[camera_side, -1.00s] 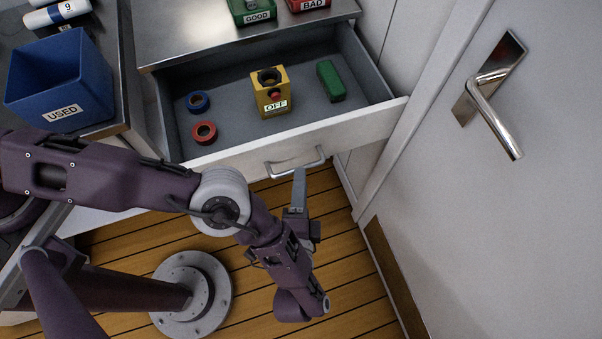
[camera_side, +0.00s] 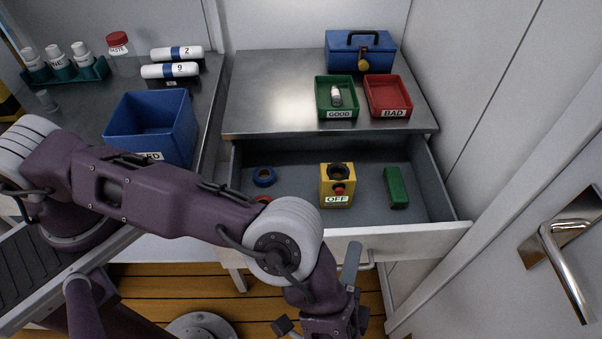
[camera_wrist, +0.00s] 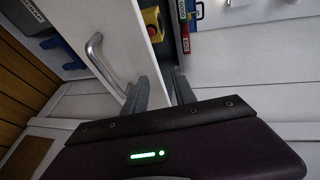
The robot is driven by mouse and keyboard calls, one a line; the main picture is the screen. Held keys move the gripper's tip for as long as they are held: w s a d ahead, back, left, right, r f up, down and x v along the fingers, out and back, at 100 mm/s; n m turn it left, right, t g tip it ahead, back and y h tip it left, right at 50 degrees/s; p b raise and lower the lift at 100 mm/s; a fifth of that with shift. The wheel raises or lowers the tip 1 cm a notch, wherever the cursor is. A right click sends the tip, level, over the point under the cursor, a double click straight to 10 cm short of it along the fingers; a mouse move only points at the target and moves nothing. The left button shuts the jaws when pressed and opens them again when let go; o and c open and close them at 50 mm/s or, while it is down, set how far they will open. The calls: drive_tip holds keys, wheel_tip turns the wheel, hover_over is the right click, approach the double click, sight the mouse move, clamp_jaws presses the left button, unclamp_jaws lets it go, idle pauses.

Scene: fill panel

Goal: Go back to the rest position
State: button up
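My gripper (camera_wrist: 158,84) shows in the wrist view with its two fingers apart and nothing between them. In the side view one finger of my gripper (camera_side: 350,263) shows in front of the open drawer, and the rest of the hand is cut off below. The drawer's metal handle (camera_wrist: 96,58) is left of the fingers in the wrist view, outside the gap. In the side view the handle (camera_side: 369,266) is partly hidden behind the finger. I cannot tell whether they touch. My arm reaches across from the left, bent at the grey joint.
The drawer (camera_side: 420,240) stands open, holding a yellow OFF box (camera_side: 336,188), a green block (camera_side: 396,188), a blue ring (camera_side: 264,177) and a partly hidden red ring (camera_side: 263,199). A blue bin (camera_side: 150,125) is left. A door handle (camera_side: 565,255) juts out at right.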

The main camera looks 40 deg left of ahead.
drive_tip(key=w+a+r+n+g+y, duration=0.1)
drive_tip(key=w+a+r+g, duration=0.15)
drive_tip(key=r, duration=0.35)
drive_tip(key=w+a+r+g+y, duration=0.1)
drive_tip(key=w+a+r, duration=0.3)
drive_tip(key=r, duration=0.2)
drive_tip(key=s+a+r+n+g+y, duration=0.1)
drive_tip(key=a+r+n+g, duration=0.25)
drive_tip(key=a+r, duration=0.75)
drive_tip(key=s+a+r+n+g+h, duration=0.2)
drive_tip(key=s+a+r+g, duration=0.25)
drive_tip(key=s+a, duration=0.4)
drive_tip(key=s+a+r+n+t+h, duration=0.2)
drive_tip(key=s+n+h, duration=0.4)
drive_tip(key=s, duration=0.4)
drive_tip(key=shift+r+t+h, duration=0.45)
drive_tip(key=shift+t+h, duration=0.1)
drive_tip(key=shift+h, duration=0.05)
